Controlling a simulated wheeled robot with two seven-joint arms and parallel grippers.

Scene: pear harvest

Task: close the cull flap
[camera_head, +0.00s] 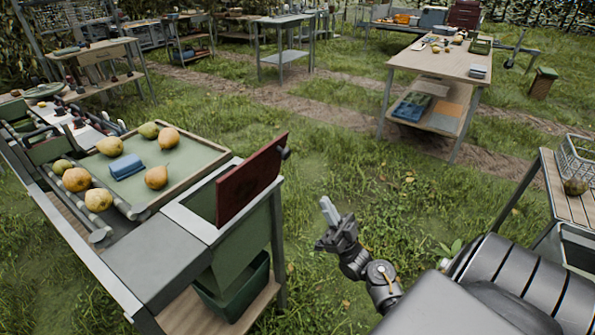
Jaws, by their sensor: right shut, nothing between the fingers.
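The cull flap looks to be the dark red panel (250,180), standing raised along the right side of a green box-like chute (228,245) at the end of the sorting bench. A small dark knob sits at the flap's upper right corner. The chute's open top shows to the left of the flap. My right gripper (328,220) is shut and empty, over the grass to the right of the flap and lower in the picture, apart from it. My left gripper is not in view.
The bench's green tray (190,155) holds several pears and a blue cloth-like item (126,166). A dark green bin (235,290) sits below the chute. A slatted table (570,190) with a wire basket stands at the right. Open grass lies between.

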